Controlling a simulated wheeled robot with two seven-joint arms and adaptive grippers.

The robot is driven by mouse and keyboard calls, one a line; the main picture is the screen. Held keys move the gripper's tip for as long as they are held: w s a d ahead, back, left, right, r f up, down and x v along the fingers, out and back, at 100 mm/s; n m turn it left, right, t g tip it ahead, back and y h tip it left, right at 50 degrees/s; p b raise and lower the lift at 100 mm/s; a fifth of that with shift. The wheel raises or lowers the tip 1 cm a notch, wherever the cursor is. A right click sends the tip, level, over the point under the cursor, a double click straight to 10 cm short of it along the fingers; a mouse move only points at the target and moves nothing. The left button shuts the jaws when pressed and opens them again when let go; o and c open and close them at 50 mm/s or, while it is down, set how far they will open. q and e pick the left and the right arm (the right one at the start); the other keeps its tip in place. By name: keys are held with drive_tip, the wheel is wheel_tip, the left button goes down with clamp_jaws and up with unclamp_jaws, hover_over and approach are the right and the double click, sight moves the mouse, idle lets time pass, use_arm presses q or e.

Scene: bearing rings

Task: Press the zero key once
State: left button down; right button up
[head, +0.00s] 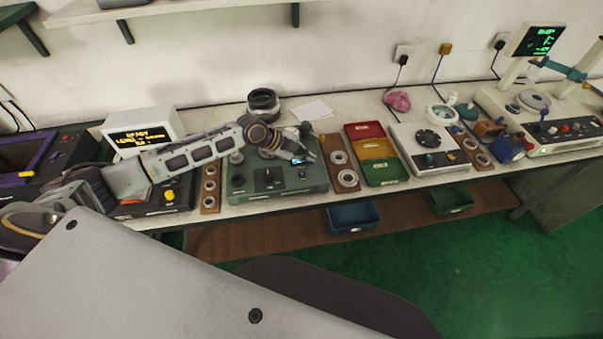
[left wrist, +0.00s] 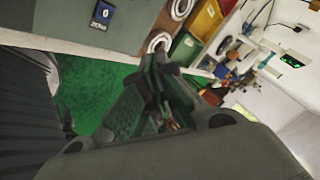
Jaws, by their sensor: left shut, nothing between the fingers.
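The zero key (left wrist: 103,13) is a small blue key marked 0, with the word ZERO below it, at the top of the left wrist view. It sits on the top of a grey-green device (head: 245,185) on the bench. My left gripper (head: 306,155) is shut and empty above the right part of this device. Its fingers (left wrist: 164,76) also show in the left wrist view, apart from the key in the picture. Contact cannot be told. My right gripper is not in view.
Boards with bearing rings (head: 346,177) stand on both sides of the device. Red, yellow and green trays (head: 383,176) and a white device (head: 453,158) are to the right. A display (head: 140,138) and a black box with a yellow knob (head: 181,197) are left.

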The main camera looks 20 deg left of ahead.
use_arm(q)
drive_tip(key=shift+w+a+r, duration=0.2)
drive_tip(key=shift+a+r, duration=0.35)
drive_tip(key=shift+r, duration=0.05)
drive_tip(key=shift+f, duration=0.15)
drive_tip(key=b, duration=0.4)
hover_over(303, 176)
drive_tip(key=shift+s+f, duration=0.1)
drive_tip(key=shift+f, duration=2.85)
drive_tip(key=shift+f+b, duration=0.95)
drive_tip(key=shift+f, duration=0.35)
drive_tip(key=shift+f+b, duration=0.7)
drive_tip(key=shift+f, duration=0.1)
drive_tip(key=shift+r, duration=0.15)
drive_tip(key=shift+r+p, duration=0.45)
drive_tip(key=shift+r, duration=0.2)
drive_tip(key=shift+r+p, duration=1.65)
drive_tip(key=shift+r, duration=0.85)
